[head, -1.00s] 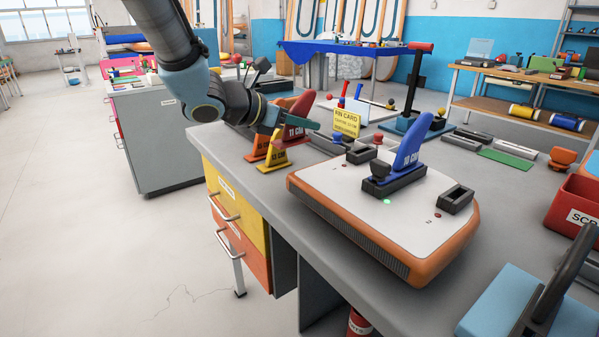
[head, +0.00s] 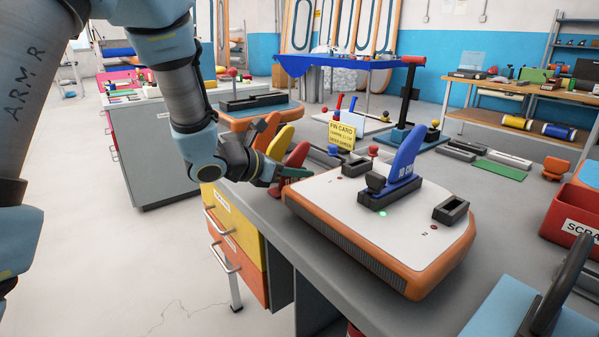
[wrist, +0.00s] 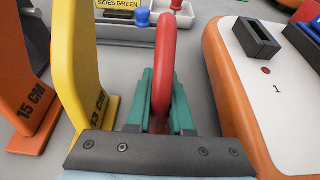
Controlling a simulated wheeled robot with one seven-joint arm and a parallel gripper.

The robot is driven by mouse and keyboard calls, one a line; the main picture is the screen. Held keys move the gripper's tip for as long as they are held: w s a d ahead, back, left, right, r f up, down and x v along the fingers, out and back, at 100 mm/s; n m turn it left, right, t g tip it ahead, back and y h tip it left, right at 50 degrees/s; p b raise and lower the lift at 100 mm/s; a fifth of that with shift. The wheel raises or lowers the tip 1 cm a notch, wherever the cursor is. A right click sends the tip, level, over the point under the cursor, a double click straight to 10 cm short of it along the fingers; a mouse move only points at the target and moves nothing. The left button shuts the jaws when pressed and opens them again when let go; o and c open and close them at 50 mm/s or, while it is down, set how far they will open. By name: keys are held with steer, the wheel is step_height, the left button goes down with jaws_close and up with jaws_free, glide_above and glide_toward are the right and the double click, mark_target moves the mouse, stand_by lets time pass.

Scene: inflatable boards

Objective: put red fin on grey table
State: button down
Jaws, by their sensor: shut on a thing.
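A curved red fin (wrist: 165,60) stands between the green fingers of my gripper (wrist: 160,100) in the wrist view, and the gripper is shut on it. In the head view the red fin (head: 298,154) and my gripper (head: 292,173) are at the left rear corner of the white and orange board. The fin's lower part is hidden, so I cannot tell whether it touches the surface. The grey table (head: 490,230) with yellow and orange drawers runs under the board. A second grey cabinet (head: 150,150) stands behind at the left.
A yellow fin (wrist: 82,60) and an orange fin (wrist: 25,95) stand close left of my gripper. The board (wrist: 275,85) is close on the right, with a blue fin (head: 405,160) upright in it. A yellow card (head: 342,135) and a red bin (head: 570,215) are also there.

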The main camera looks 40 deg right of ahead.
steer(key=c, duration=0.8)
jaws_free()
steer(key=shift+r+p, duration=0.15)
steer(key=shift+p, duration=0.2)
steer(key=b+v, duration=0.1)
steer(key=v, duration=1.1)
steer(key=shift+a, duration=0.1)
steer(key=w+a+f+m+y, duration=0.1)
steer(key=a+f+m+y, duration=0.2)
steer(key=a, duration=0.9)
steer(key=w+a+f+m+t+y, duration=0.1)
steer(key=a+f+m+y, duration=0.2)
steer(key=a+m, duration=0.6)
steer(key=w+a+f+m+t+y, duration=0.1)
steer(key=a+f+m+y, duration=0.3)
steer(key=a, duration=1.3)
steer(key=m+y, duration=0.2)
steer(key=y, duration=0.1)
steer(key=shift+w+m, duration=0.15)
steer(key=shift+m, duration=0.15)
